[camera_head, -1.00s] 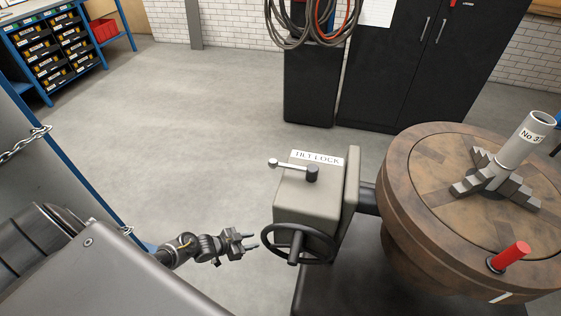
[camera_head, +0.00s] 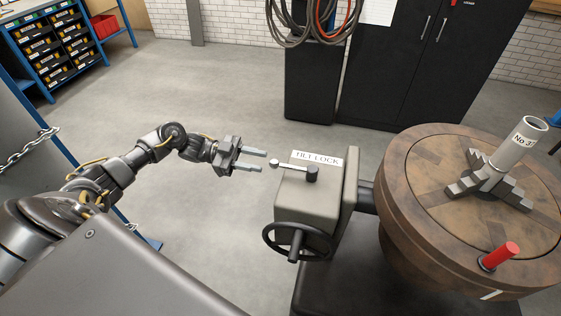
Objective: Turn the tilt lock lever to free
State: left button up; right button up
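The tilt lock lever (camera_head: 293,169) lies on top of a beige housing (camera_head: 309,203). Nothing shows between the fingers. My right gripper is not in view.
A dark handwheel (camera_head: 297,241) is on the housing's front. A round brown table (camera_head: 405,215) to the right bears a grey stepped chuck with a "No 3" tube (camera_head: 516,150) and a red-handled peg (camera_head: 501,256). Black cabinets (camera_head: 400,60) stand behind.

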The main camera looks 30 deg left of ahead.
aim_at(277, 164)
pick_arm(q)
jog(key=p+x, duration=0.1)
jog(key=x, duration=0.2)
jog(key=p+x, duration=0.1)
jog(key=x, duration=0.2)
jog(key=shift+d+r, duration=0.1)
jog(key=shift+r, duration=0.1)
jog(key=shift+x, duration=0.85)
jog(key=shift+f, duration=0.2)
jog(key=shift+w, duration=0.1)
grip_shut()
